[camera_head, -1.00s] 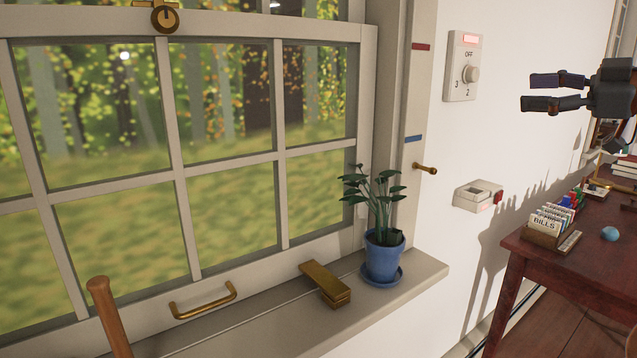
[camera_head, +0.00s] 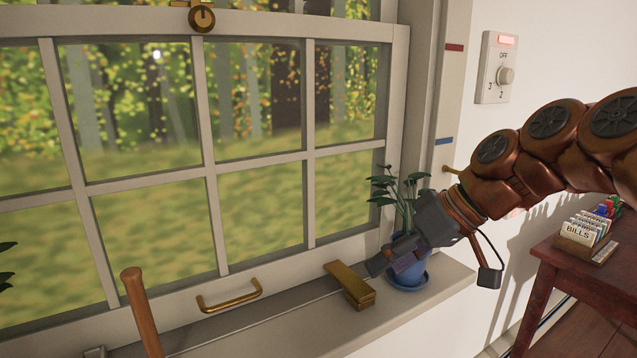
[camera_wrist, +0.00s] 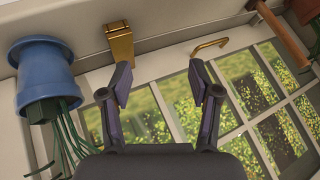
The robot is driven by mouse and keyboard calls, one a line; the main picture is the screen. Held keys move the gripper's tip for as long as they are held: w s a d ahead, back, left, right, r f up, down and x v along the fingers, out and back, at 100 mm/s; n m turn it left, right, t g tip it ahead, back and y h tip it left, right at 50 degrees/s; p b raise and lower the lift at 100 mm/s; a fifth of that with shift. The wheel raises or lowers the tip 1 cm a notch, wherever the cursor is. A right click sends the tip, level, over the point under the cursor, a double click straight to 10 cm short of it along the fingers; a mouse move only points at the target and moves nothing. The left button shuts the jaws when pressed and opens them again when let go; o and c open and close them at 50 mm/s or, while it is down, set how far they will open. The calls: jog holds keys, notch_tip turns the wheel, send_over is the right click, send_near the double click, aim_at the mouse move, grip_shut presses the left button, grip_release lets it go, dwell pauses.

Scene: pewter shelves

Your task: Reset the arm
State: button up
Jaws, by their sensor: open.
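My gripper (camera_head: 390,262) reaches in from the right on my copper-coloured arm, in front of the potted plant at the sill's right end. In the wrist view my gripper (camera_wrist: 160,88) is open, with nothing between its two fingers. The blue pot (camera_wrist: 45,75) is to the left of the fingers there. A brass wedge-like piece (camera_wrist: 120,42) is beyond the left finger. In the head view the brass piece (camera_head: 350,286) lies on the sill just left of the fingertips. My arm and gripper hide part of the pot (camera_head: 422,272).
The paned window (camera_head: 200,170) with its brass handle (camera_head: 230,296) fills the left. A wooden stick (camera_head: 142,312) stands at the sill's left. A dial switch (camera_head: 497,68) is on the wall. A desk (camera_head: 580,272) with a card box (camera_head: 582,238) is at right.

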jog(key=s+d+f+m+g+h, duration=0.2)
jog(key=s+d+f+m+h, duration=0.15)
jog(key=s+f, duration=0.85)
jog(key=s+d+f+m+g+h, duration=0.3)
jog(key=s+f+h, duration=0.1)
jog(key=s+f, duration=0.7)
notch_tip(320, 180, up, 24)
jog(key=s+p, duration=0.2)
jog(key=p, duration=2.1)
jog(key=shift+d+t, duration=0.25)
jog(key=shift+t, duration=0.15)
